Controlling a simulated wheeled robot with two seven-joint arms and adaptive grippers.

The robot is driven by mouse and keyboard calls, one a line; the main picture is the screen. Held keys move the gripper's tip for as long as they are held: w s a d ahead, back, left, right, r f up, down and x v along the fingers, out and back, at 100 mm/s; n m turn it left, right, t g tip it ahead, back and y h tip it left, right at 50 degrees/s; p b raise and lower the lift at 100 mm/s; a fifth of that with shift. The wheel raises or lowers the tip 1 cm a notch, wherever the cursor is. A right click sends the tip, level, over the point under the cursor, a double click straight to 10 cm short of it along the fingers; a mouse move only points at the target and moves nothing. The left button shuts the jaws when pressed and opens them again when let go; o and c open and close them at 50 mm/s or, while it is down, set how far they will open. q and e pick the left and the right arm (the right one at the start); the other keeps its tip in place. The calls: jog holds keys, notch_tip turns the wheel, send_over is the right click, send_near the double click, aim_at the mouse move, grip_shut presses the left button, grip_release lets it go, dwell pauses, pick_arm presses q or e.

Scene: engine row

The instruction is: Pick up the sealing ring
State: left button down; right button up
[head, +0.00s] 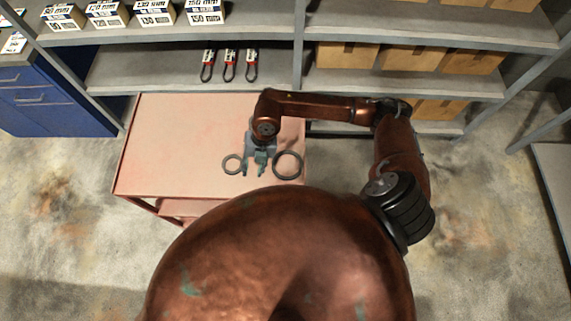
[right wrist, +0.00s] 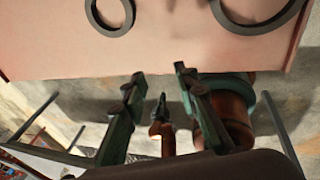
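Two dark rings lie on the pink cart top (head: 180,140). The smaller ring (head: 232,174) is left of my right gripper (head: 254,168), and the larger ring (head: 288,179) is right of it. In the right wrist view the smaller ring (right wrist: 111,33) is at the top left and the larger ring (right wrist: 257,29) at the top right, both cut off by the frame edge. My right gripper (right wrist: 160,73) is open, its fingers apart with nothing between them. It holds neither ring.
Shelves behind the cart hold white labelled boxes (head: 155,15) and brown cartons (head: 345,55). Three packaged black loops (head: 229,65) are on the middle shelf. A blue drawer cabinet (head: 50,100) stands at left. The cart's left half is clear.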

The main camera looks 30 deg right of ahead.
aim_at(272, 164)
jog(key=d+h, duration=0.1)
jog(key=d, duration=0.1)
jog(key=w+d+f+h, duration=0.1)
jog(key=d, duration=0.2)
jog(key=w+d+m+h, duration=0.1)
jog(key=d, duration=0.2)
jog(key=shift+w+d+f+h, duration=0.25)
jog(key=shift+h, duration=0.05)
notch_tip(272, 164, down, 7)
jog(key=shift+r+p, duration=0.1)
jog(key=shift+p, duration=0.75)
jog(key=shift+f, duration=0.3)
jog(key=shift+c, duration=0.5)
grip_shut()
